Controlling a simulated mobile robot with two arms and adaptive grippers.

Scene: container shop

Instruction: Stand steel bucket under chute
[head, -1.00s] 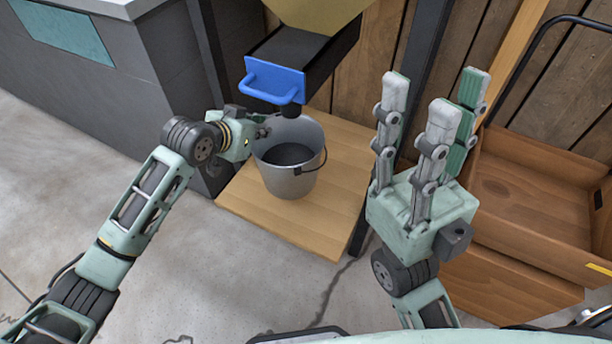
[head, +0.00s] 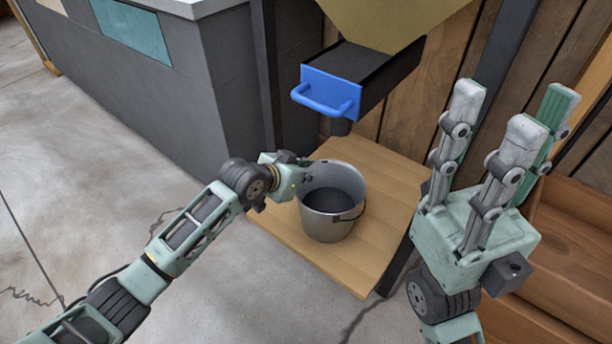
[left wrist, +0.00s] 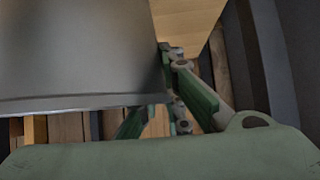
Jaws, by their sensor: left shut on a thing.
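The steel bucket (head: 322,222) is upright over the wooden board (head: 385,235), in front of and below the chute's dark spout (head: 341,127). I cannot tell if its base touches the board. It looks empty, with a dark inside. My left gripper (head: 304,175) is shut on the bucket's left rim. In the left wrist view the bucket's grey wall (left wrist: 75,50) fills the upper left, beside the gripper's green fingers (left wrist: 180,95). My right gripper (head: 505,125) is open and empty, its fingers pointing up, right of the bucket.
A blue handle (head: 326,98) sticks out from the chute above the bucket. A dark post (head: 500,55) rises at the board's right side. A grey counter (head: 190,95) stands at the left and a wooden crate (head: 570,235) at the right. Concrete floor is clear in front.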

